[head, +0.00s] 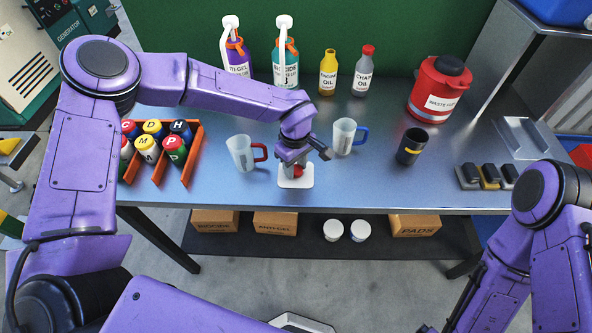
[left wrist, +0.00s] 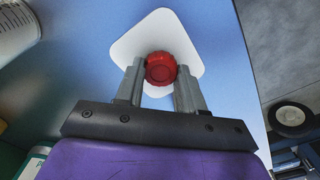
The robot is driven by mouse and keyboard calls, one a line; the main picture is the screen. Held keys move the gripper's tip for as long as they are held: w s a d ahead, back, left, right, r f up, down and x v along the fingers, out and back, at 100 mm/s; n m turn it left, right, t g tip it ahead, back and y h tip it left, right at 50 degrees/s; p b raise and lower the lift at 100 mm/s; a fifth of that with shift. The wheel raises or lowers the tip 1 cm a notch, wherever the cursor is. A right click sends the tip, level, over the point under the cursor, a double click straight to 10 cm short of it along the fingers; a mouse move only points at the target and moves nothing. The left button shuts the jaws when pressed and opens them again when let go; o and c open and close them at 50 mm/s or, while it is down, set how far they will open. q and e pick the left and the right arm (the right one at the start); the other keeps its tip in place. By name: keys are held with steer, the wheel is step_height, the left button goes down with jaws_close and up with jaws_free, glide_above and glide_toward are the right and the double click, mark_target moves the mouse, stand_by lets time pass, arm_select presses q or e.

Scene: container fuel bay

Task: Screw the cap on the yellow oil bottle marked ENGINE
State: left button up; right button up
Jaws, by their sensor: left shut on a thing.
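The yellow oil bottle marked ENGINE (head: 328,74) stands upright at the back of the bench, with a narrow yellow top and no red cap on it. A red cap (left wrist: 160,66) sits over a white rounded pad (left wrist: 158,30) near the bench's front edge. My left gripper (head: 297,168) points down there, shut on the red cap, with one finger on each side of it. I cannot tell whether the cap still touches the pad. My right arm hangs at the right, and its gripper is out of view.
A grey chain oil bottle (head: 363,72) with a red cap stands right of the yellow bottle. Jugs with a red handle (head: 240,153) and a blue handle (head: 343,136) flank my left gripper. A dark cup (head: 411,147) and red waste can (head: 436,92) stand right.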

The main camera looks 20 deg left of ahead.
mark_target(296, 168)
arm_select(q)
steer(key=shift+r, duration=0.1)
steer(key=shift+r, duration=0.25)
step_height(296, 168, up, 2)
steer(key=shift+r+b, duration=0.25)
steer(key=shift+b, duration=0.2)
steer(key=s+d+r+b, duration=0.4)
steer(key=s+d+r, duration=0.3)
steer(key=s, duration=0.5)
step_height(296, 168, up, 3)
steer(key=shift+d+f, duration=0.1)
steer(key=shift+d, duration=0.05)
steer(key=shift+b, duration=0.3)
